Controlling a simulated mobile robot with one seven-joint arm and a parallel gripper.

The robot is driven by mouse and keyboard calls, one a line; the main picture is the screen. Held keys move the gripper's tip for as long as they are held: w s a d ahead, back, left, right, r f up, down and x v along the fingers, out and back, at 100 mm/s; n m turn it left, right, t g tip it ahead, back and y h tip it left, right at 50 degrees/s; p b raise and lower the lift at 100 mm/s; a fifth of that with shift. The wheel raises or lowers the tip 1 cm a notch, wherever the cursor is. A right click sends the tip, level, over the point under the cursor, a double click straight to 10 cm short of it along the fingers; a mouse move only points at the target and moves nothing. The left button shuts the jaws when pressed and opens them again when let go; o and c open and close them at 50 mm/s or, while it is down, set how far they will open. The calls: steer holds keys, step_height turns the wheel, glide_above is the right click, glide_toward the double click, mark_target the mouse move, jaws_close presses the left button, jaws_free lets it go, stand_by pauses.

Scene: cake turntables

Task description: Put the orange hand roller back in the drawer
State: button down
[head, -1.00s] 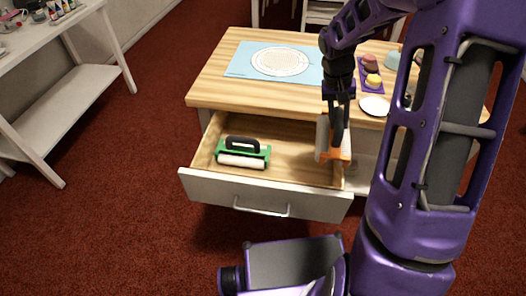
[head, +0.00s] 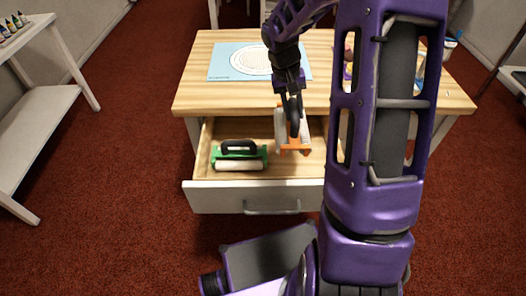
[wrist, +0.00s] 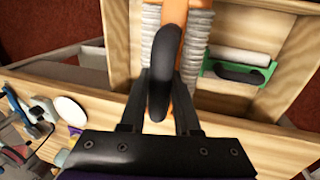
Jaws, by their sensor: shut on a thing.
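The orange hand roller (head: 294,149) has an orange frame, a pale ridged roll and a black handle. My gripper (head: 294,130) is shut on its handle and holds it over the right part of the open drawer (head: 250,197). In the wrist view, the black handle (wrist: 164,75) sits between the fingers (wrist: 160,105), with the ridged roll (wrist: 199,45) behind it. Whether the roller touches the drawer floor I cannot tell. The drawer's right end is hidden behind my arm in the head view.
A green hand roller (head: 238,156) lies in the drawer's left part, apart from the orange one. The wooden tabletop (head: 195,85) overhangs the drawer's back and carries a blue mat (head: 222,66). A white shelf unit (head: 60,75) stands at the left.

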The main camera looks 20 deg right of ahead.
mark_target(283, 127)
steer(key=a+b+x, duration=0.1)
steer(key=x, duration=0.4)
steer(key=a+b+x, duration=0.1)
steer(key=x, duration=0.5)
steer(key=w+a+b+x, duration=0.1)
steer(key=x, duration=0.5)
steer(key=shift+a+f, duration=0.3)
steer(key=shift+f, duration=0.35)
steer(key=shift+f, duration=0.1)
steer(key=shift+s+f+b, duration=0.25)
steer(key=shift+f+b, duration=0.35)
steer(key=shift+f, duration=0.05)
steer(key=c, duration=0.6)
jaws_free()
steer(key=shift+w, duration=0.1)
steer(key=shift+r, duration=0.35)
steer(key=p+v, duration=0.3)
steer(key=v, duration=0.9)
steer(key=shift+w+r, duration=0.1)
steer(key=shift+r, duration=0.3)
